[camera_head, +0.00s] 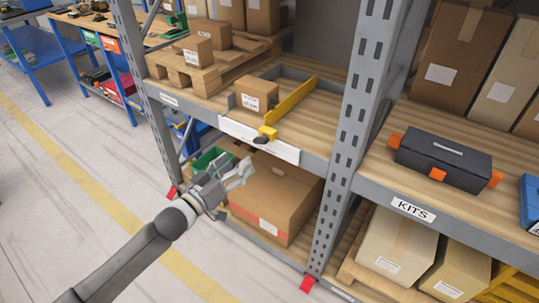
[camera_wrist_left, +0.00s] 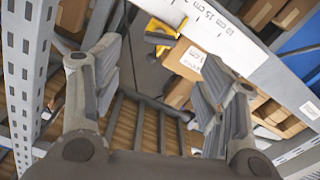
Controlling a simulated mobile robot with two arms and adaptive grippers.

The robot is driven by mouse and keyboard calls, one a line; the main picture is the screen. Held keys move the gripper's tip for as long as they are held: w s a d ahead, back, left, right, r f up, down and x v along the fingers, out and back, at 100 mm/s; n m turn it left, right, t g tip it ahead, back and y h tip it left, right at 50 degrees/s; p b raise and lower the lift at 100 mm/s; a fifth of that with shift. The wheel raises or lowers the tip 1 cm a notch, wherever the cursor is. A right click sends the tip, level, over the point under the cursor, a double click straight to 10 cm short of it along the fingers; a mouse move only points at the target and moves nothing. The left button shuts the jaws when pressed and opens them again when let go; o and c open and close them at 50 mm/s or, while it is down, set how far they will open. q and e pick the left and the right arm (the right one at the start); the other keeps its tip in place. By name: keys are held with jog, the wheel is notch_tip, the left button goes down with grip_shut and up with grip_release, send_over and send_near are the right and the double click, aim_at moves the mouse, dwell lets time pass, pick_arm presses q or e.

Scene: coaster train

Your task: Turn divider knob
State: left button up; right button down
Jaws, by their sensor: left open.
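The yellow divider (camera_head: 292,107) stands on the middle wooden shelf, with a yellow block at its front end and a dark knob (camera_head: 261,140) at the shelf's front edge. In the left wrist view, the yellow front end (camera_wrist_left: 164,27) shows at the top, beyond the fingers; the knob is hard to make out there. My left gripper (camera_head: 243,172) is open and empty, in front of the shelf, below and slightly left of the knob, apart from it. Its two fingers frame the left wrist view (camera_wrist_left: 158,85). My right gripper is not in view.
A white ruler strip (camera_head: 285,151) runs along the shelf edge. A small carton (camera_head: 257,95) stands left of the divider. A grey rack post (camera_head: 345,140) rises to the right. A large carton (camera_head: 275,200) and green bin (camera_head: 207,159) are below. The aisle floor is clear.

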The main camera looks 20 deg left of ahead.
aim_at(259, 143)
pick_arm(q)
jog(key=x, duration=0.9)
jog(key=shift+w+a, duration=0.1)
jog(key=shift+x, duration=0.85)
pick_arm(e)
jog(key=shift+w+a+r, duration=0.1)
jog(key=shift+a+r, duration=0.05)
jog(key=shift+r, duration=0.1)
pick_arm(q)
jog(key=c, duration=1)
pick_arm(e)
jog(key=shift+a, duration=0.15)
